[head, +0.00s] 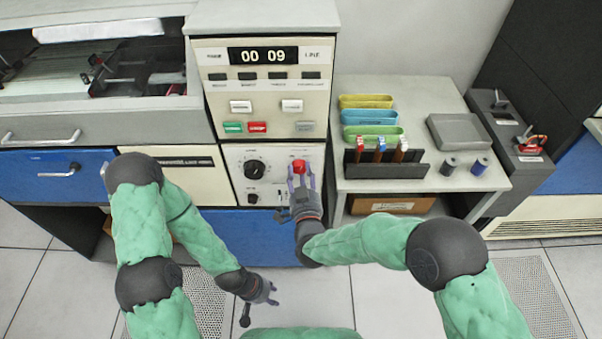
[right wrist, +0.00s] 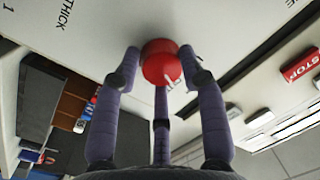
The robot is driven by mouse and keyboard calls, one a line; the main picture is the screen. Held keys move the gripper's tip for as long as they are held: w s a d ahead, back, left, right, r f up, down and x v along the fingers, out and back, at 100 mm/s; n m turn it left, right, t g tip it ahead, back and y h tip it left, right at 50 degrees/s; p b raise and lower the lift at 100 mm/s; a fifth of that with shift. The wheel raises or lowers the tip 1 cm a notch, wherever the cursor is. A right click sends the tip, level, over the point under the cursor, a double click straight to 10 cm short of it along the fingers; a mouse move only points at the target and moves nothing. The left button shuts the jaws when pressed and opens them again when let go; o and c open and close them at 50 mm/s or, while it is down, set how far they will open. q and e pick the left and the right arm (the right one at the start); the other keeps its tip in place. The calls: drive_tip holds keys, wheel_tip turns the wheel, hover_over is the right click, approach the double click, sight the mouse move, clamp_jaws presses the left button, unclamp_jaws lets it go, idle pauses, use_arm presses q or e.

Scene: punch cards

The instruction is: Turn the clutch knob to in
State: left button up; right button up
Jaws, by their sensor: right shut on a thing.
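A red knob (head: 299,166) sits on the lower cream panel of the machine, right of a black dial (head: 254,169). My right gripper (head: 301,180) is at the panel, shut on this knob. In the right wrist view the red knob (right wrist: 161,63) sits between my fingertips (right wrist: 160,75), with a small pale mark on its edge. The knob's own label is not readable. My left gripper (head: 268,293) is low in front of the machine, away from the panel; its fingers look spread and empty.
A small black knob (head: 253,198) sits below the dial. Green (head: 233,127) and red (head: 257,127) buttons are above, under a "00 09" display (head: 263,56). A side table (head: 440,186) at right holds coloured trays, a card rack and spools.

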drive_tip(key=n+p, duration=0.1)
drive_tip(key=n, duration=0.1)
drive_tip(key=n+p, duration=0.1)
drive_tip(key=n, duration=0.2)
drive_tip(key=shift+s+a+f+g, duration=0.1)
drive_tip(key=shift+s+f+g, duration=0.1)
drive_tip(key=shift+g, duration=0.1)
drive_tip(key=n+h+p, duration=0.1)
drive_tip(key=n+p, duration=0.1)
drive_tip(key=n, duration=0.2)
drive_tip(key=shift+f, duration=0.1)
drive_tip(key=shift+s+f+n, duration=0.1)
drive_tip(key=shift+n, duration=0.4)
drive_tip(key=shift+c, duration=0.2)
drive_tip(key=o, duration=1.2)
drive_tip(key=shift+d, duration=0.2)
drive_tip(key=shift+c, duration=0.2)
drive_tip(key=shift+w+r, duration=0.2)
drive_tip(key=shift+r, duration=0.15)
drive_tip(key=s+r, duration=0.1)
drive_tip(key=s, duration=1.1)
drive_tip(key=shift+d, duration=0.3)
